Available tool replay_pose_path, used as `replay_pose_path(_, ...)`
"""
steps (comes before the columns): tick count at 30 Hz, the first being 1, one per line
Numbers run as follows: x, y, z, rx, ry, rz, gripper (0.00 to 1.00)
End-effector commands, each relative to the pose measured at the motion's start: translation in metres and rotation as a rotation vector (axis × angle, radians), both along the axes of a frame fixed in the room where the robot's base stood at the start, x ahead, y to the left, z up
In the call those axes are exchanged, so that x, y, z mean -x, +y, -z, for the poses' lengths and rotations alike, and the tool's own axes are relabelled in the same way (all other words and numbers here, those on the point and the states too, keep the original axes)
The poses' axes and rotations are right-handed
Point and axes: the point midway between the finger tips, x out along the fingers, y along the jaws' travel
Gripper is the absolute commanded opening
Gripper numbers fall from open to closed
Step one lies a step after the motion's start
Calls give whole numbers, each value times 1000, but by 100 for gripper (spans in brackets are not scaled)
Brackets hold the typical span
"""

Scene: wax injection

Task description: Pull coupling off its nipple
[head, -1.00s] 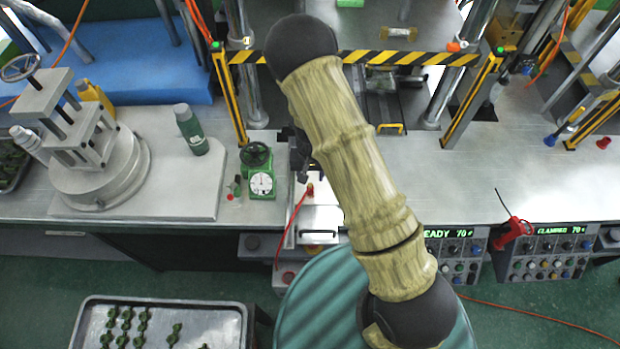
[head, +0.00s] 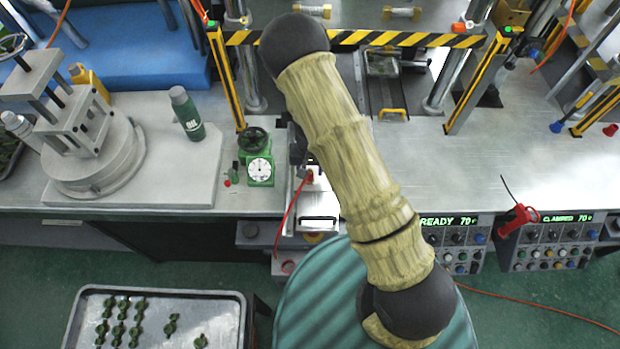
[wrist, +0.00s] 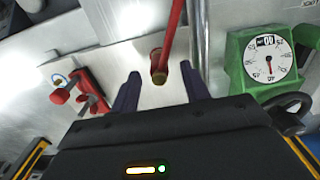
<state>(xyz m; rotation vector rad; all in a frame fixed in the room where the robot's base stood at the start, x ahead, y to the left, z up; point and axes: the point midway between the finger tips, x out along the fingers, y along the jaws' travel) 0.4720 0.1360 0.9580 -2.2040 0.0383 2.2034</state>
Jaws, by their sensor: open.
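The coupling (wrist: 158,72) is a small red and brass end piece on a red hose (wrist: 173,30). In the wrist view it appears between my two dark fingertips. My gripper (wrist: 162,82) is open, with a visible gap on each side of the coupling. I cannot tell how far the fingers reach around it in depth. In the head view the coupling (head: 309,177) sits over a pale block just right of the green gauge, and the hose runs down from it to the left. The nipple is not clearly visible. My arm hides part of this area.
A green gauge with a white dial (head: 259,170) and dark handwheel stands close beside, also in the wrist view (wrist: 268,60). A red fitting (wrist: 88,95) is on the other side. A green bottle (head: 187,113) stands farther left. Bare bench (head: 420,180) lies right of my arm.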

Motion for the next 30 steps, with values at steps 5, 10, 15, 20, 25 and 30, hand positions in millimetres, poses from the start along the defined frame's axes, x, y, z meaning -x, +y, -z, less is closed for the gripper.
replay_pose_path(5,0,0,27,0,0,-1,46)
replay_pose_path(10,0,0,38,0,1,-1,46)
replay_pose_path(15,0,0,40,0,0,-1,46)
replay_pose_path(20,0,0,39,0,0,-1,46)
replay_pose_path(25,0,0,39,0,0,-1,46)
replay_pose_path(30,0,-1,39,0,0,0,46)
